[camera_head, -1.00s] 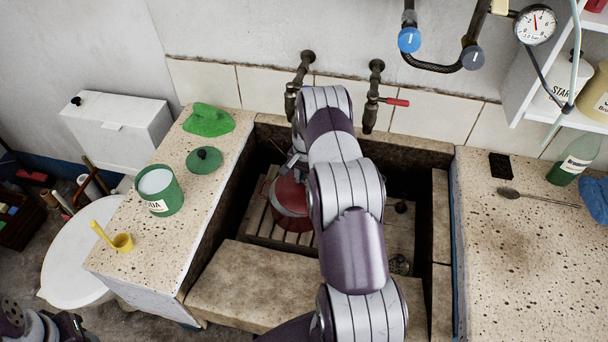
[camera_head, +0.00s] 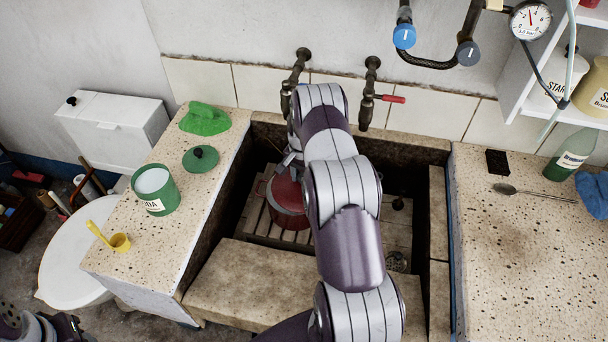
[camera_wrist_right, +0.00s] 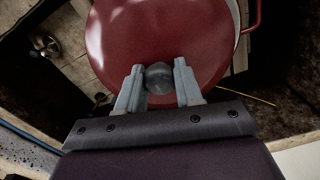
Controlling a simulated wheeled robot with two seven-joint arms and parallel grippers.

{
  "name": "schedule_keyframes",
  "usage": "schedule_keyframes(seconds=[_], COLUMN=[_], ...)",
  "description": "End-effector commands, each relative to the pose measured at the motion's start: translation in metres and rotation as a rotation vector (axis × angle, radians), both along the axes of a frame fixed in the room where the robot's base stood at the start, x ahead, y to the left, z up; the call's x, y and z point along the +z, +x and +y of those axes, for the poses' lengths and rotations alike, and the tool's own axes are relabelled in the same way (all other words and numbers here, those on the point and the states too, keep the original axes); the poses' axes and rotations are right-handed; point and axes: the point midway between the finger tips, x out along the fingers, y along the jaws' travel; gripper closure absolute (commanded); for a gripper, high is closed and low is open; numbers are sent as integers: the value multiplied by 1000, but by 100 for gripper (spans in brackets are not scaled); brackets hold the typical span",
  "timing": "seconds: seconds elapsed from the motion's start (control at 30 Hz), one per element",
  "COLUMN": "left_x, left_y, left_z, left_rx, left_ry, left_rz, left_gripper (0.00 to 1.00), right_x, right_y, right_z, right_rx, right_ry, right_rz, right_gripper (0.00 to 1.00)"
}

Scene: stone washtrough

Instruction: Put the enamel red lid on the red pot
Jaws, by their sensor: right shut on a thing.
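The red pot (camera_head: 289,218) stands on the slatted rack in the stone trough, partly hidden by my right arm. Its side handle (camera_wrist_right: 256,14) and a strip of pale rim (camera_wrist_right: 236,22) show in the right wrist view. The enamel red lid (camera_wrist_right: 150,35) is over the pot, slightly off to the left of that rim; I cannot tell whether it touches all round. My right gripper (camera_wrist_right: 160,80) is shut on the lid's grey knob (camera_wrist_right: 159,78). In the head view the lid (camera_head: 286,190) shows beside my arm. Only part of my left arm shows at the lower left, without fingertips.
The left ledge holds a green canister (camera_head: 155,190), a green lid (camera_head: 201,158), a green cloth (camera_head: 205,119) and a yellow scoop (camera_head: 119,241). Taps (camera_head: 369,92) hang behind the trough. A spoon (camera_head: 530,191) and bottle (camera_head: 570,155) are on the right counter.

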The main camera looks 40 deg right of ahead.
Motion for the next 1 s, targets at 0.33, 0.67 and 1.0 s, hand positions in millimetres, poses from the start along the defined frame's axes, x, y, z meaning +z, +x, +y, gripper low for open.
schedule_keyframes(seconds=[0.33, 0.67, 1.0], left_x=[-3, -6, -9], left_y=[0, 0, 0], left_z=[0, 0, 0], left_rx=[0, 0, 0], left_ry=[0, 0, 0], left_rz=[0, 0, 0], left_gripper=[57, 57, 57], right_x=[-1, -1, -2], right_y=[6, 10, 15], right_z=[5, 9, 14], right_rx=[-1, 0, 0], right_ry=[0, 0, 0], right_rz=[-1, -1, -1], right_gripper=[100, 100, 100])
